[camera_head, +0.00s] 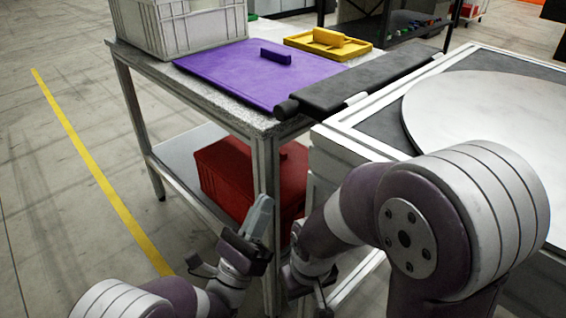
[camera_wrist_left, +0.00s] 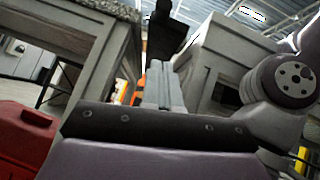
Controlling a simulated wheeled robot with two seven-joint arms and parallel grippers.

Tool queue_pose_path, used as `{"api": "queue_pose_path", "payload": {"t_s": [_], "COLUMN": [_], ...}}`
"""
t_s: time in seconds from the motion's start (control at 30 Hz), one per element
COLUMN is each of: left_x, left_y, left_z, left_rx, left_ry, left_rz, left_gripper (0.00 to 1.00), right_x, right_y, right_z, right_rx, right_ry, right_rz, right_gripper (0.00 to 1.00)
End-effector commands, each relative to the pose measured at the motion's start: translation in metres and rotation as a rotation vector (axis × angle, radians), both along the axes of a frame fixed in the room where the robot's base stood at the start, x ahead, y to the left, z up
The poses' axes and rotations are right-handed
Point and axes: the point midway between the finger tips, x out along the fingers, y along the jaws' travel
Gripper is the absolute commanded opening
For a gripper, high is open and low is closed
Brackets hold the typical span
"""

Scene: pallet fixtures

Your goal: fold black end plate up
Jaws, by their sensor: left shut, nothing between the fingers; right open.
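The black end plate (camera_head: 372,80) is a long dark flap with a rounded bar at its near end. It lies roughly flat between the grey table and the white-framed fixture. In the left wrist view a dark bar, probably this plate (camera_wrist_left: 162,28), shows above the fingertips. My left gripper (camera_head: 259,215) is shut and empty, pointing up in front of the table, below the plate and apart from it. Its shut fingers (camera_wrist_left: 160,82) fill the middle of the wrist view. My right gripper (camera_head: 297,236) is open beside it, largely hidden by its own wrist.
The fixture (camera_head: 345,140) carries a large pale disc (camera_head: 480,110). On the table are a purple plate (camera_head: 240,75), a yellow tray (camera_head: 358,48) and a grey crate (camera_head: 180,28). A red box (camera_head: 225,180) sits on the lower shelf. The floor at left is clear.

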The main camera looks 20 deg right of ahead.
Motion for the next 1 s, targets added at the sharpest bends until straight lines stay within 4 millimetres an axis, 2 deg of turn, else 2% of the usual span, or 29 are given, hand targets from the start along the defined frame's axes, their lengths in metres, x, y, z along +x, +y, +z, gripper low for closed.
{"api": "queue_pose_path", "payload": {"t_s": [0.47, 0.7, 1.0], "left_x": [0.04, 0.047, 0.048], "left_y": [-0.056, -0.051, -0.051], "left_z": [0.068, 0.1, 0.106], "left_rx": [-0.003, -0.002, 0.0], "left_ry": [-0.001, 0.001, 0.004], "left_rz": [0.0, 0.002, 0.002], "left_gripper": [0.0, 0.0, 0.0], "right_x": [0.0, 0.0, 0.0], "right_y": [0.0, 0.0, 0.0], "right_z": [-0.024, -0.031, -0.031], "right_rx": [0.0, 0.0, 0.0], "right_ry": [0.0, 0.0, 0.0], "right_rz": [0.0, 0.0, 0.0], "right_gripper": [0.43, 0.43, 0.43]}}
